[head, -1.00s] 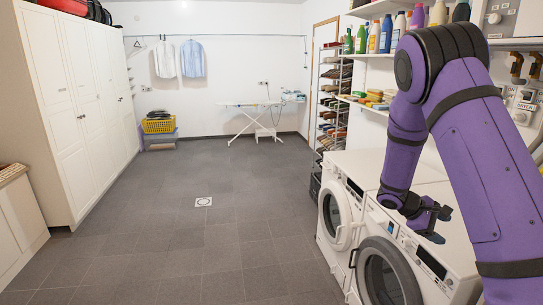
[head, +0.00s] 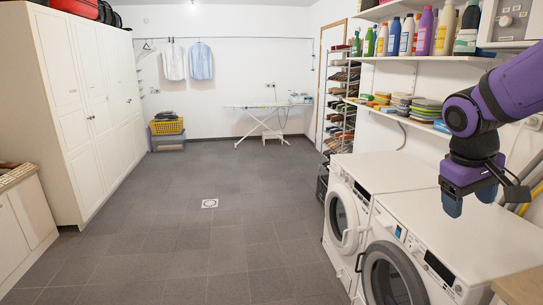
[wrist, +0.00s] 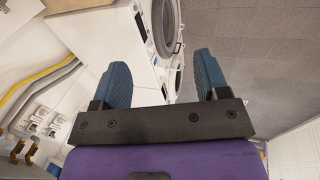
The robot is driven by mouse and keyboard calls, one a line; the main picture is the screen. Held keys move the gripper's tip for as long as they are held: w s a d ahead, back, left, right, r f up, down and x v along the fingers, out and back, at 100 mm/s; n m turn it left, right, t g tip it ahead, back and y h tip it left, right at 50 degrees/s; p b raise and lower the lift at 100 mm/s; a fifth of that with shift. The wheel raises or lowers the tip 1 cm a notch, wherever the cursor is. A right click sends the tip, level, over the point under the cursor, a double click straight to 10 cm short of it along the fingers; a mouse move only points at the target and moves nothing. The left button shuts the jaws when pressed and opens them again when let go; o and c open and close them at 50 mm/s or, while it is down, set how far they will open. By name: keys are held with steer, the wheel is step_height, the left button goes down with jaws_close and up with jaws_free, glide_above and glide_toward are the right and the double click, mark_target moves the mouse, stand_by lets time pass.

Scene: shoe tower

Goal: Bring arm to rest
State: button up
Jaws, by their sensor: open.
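My purple arm comes in from the right edge of the head view. My gripper (head: 468,200) hangs over the right part of the washing machine tops, with its fingers pointing down. In the wrist view my gripper (wrist: 162,85) shows two blue fingers wide apart with nothing between them. It is open and empty. It looks clear of the machine top, though the exact gap cannot be told.
Two white washing machines (head: 395,187) stand at the right, below a shelf (head: 415,127) with folded cloths and a higher shelf of bottles (head: 424,33). A wooden surface (head: 522,288) is at the lower right. The grey floor (head: 195,250) is clear. White wardrobes (head: 85,110) line the left.

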steer(key=s+a+r+t+y, duration=0.1)
steer(key=s+a+r+t, duration=0.1)
steer(key=s+a, duration=0.2)
steer(key=s+a+r+m+t+y, duration=0.1)
steer(key=s+a+r+t+y, duration=0.1)
steer(key=s, duration=0.7)
steer(key=shift+a+r, duration=0.8)
steer(key=shift+a, duration=0.45)
